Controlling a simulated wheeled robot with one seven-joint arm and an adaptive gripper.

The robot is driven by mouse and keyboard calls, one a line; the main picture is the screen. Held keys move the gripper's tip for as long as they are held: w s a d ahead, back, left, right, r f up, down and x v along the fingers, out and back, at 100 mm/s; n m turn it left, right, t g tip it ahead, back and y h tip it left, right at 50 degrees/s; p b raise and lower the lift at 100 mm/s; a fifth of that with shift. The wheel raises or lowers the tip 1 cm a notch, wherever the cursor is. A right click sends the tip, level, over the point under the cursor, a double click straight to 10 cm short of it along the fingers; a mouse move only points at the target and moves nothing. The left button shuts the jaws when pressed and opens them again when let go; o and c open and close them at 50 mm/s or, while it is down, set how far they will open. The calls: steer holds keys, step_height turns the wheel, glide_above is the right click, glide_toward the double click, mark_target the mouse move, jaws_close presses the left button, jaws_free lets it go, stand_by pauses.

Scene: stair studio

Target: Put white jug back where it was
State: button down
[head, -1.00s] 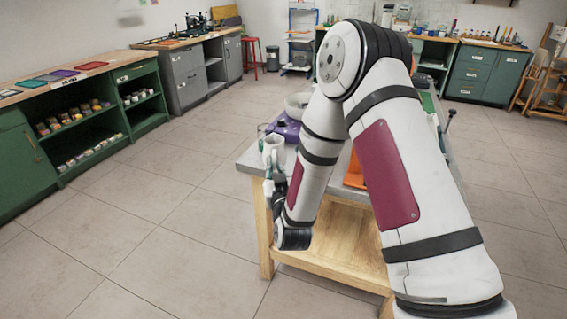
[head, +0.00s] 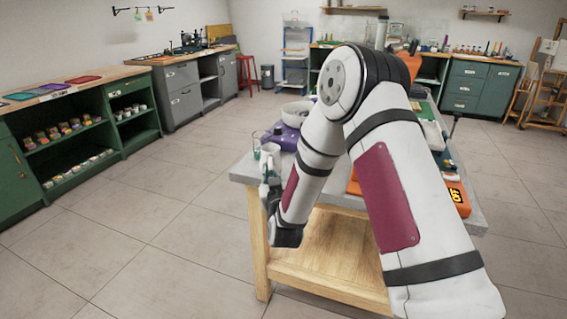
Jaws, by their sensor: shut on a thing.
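The white jug (head: 270,158) shows only in part at the left end of the grey-topped table (head: 240,174), mostly hidden by my gripper and arm. My gripper (head: 268,188) is at the jug and shut on it, near the table's left front corner. The fingertips are small and partly hidden. I cannot tell whether the jug touches the table top.
A clear glass (head: 256,146) stands close to the left of the jug. A purple device (head: 284,137) and a white bowl (head: 297,110) are behind it. Open floor is on the left.

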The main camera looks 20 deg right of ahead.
steer(key=w+d, duration=0.2)
steer(key=w, duration=0.1)
steer(key=w+d, duration=0.2)
steer(key=w, duration=0.1)
steer(key=w+d, duration=0.2)
steer(key=shift+w+d+b, duration=0.2)
steer(key=shift+w+b, duration=0.1)
steer(key=shift+w, duration=0.1)
steer(key=shift+f, duration=0.7)
steer(key=shift+f, duration=0.1)
steer(key=c, duration=2.1)
jaws_free()
steer(key=shift+f, duration=0.15)
steer(key=shift+o, duration=0.7)
